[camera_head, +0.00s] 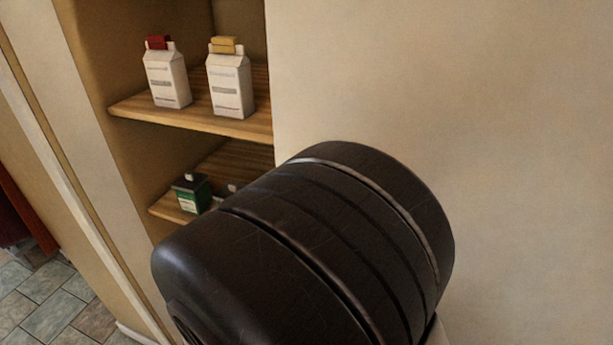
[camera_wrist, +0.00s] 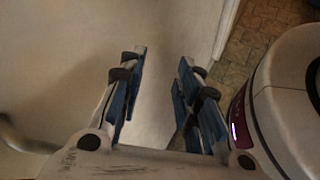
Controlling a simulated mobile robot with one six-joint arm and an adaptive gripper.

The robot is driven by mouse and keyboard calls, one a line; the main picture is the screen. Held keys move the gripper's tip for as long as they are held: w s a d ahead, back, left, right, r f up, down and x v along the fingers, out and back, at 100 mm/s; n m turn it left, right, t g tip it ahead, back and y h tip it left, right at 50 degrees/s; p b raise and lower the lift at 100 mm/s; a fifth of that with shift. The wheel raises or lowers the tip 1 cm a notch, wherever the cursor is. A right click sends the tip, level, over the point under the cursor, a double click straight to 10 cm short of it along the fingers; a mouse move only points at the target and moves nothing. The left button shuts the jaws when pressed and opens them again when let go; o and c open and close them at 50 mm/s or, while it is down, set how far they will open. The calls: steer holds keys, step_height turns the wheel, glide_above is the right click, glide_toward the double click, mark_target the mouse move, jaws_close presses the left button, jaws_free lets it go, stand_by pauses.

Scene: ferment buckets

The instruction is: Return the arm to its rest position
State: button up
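My gripper (camera_wrist: 160,95) shows in the wrist view with its two fingers apart and nothing between them. Blue pads line the fingers. Beyond the fingertips are a plain pale wall and a strip of tiled floor. In the head view a large dark rounded part of my arm (camera_head: 310,245) fills the lower middle, close to the camera. The gripper's fingers do not show in the head view.
A wall niche at left has wooden shelves. The upper shelf (camera_head: 200,118) holds a red-capped carton (camera_head: 167,78) and a yellow-capped carton (camera_head: 230,82). The pale wall (camera_head: 450,90) at right is bare.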

steer(key=s+d+r+m+y, duration=0.3)
steer(key=r+m+y, duration=0.2)
steer(key=m, duration=0.3)
steer(key=s+d+r+m+t+y+b, duration=0.1)
steer(key=s+d+r+m+y, duration=0.2)
steer(key=m+y, duration=0.4)
steer(key=shift+s+r+m, duration=0.4)
steer(key=shift+r+m, duration=0.5)
steer(key=shift+m, duration=0.1)
